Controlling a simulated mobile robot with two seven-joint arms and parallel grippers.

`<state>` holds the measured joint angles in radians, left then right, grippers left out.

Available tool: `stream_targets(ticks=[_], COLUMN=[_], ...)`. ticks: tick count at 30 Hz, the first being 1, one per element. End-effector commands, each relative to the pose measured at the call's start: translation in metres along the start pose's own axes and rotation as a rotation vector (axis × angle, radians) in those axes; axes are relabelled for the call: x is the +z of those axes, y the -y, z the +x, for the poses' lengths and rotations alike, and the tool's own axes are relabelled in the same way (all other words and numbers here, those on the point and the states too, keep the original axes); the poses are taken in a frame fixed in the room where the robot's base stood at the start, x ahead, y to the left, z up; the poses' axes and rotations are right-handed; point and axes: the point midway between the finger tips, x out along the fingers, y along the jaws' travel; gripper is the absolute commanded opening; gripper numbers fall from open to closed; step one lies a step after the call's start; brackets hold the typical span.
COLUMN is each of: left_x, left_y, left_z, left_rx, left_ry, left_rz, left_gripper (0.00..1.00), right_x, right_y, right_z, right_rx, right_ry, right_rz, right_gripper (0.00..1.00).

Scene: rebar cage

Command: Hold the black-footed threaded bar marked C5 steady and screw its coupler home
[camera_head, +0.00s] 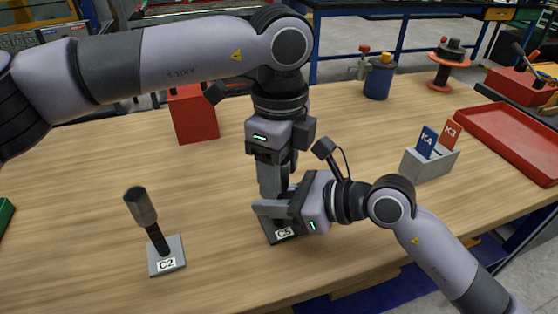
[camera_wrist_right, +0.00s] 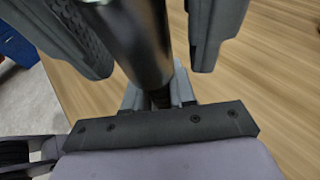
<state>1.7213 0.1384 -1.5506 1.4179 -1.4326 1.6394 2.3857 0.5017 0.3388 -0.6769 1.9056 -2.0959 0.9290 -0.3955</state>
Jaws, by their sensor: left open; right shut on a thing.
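The C5 bar's black foot (camera_head: 270,229) stands on the table, with its white label facing front. In the head view both grippers hide most of the bar and its coupler. In the right wrist view the coupler is a dark metal cylinder (camera_wrist_right: 138,42), with a short piece of threaded bar (camera_wrist_right: 161,98) below it. My left gripper (camera_head: 272,187) points down from above; its fingers stand apart on both sides of the coupler. My right gripper (camera_head: 270,208) comes in level from the right, low over the foot, shut on the threaded bar.
A grey-footed bar marked C2 (camera_head: 165,254), its coupler (camera_head: 140,205) on top, stands to the left. A red box (camera_head: 193,115) is behind. A grey holder (camera_head: 430,165) with cards K4 and K3 and a red tray (camera_head: 512,140) are right. The front middle is clear.

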Motion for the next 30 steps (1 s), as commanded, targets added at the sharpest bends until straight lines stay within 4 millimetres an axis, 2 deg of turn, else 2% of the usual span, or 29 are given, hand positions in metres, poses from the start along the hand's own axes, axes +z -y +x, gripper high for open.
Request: stream_targets(ticks=[2,7,13,24,30], left_x=[0.0001,0.0001,0.0001,0.0003,0.0003], left_y=[0.0,0.0,0.0001,0.0004,0.0004], left_z=[-0.0004,-0.0006,-0.0008,-0.0007,-0.0007], left_rx=[0.0,0.0,0.0,-0.001,-0.001], left_ry=[0.0,0.0,0.0,0.0,0.0], left_rz=[0.0,0.0,0.042,0.508,0.597], left_gripper=[0.53,0.01,0.0,0.0,0.0], right_x=[0.0031,0.0031,0.003,0.0028,0.0028], right_y=[0.0002,0.0002,0.0001,0.0,-0.0001], right_z=[-0.0007,-0.0007,-0.0007,-0.0006,-0.0006], right_rx=[-0.001,-0.001,-0.001,-0.001,0.0], right_ry=[0.007,0.007,0.007,0.007,0.006], right_rz=[-0.002,-0.003,-0.003,-0.003,-0.003], right_gripper=[0.0,0.0,0.0,0.0,0.0])
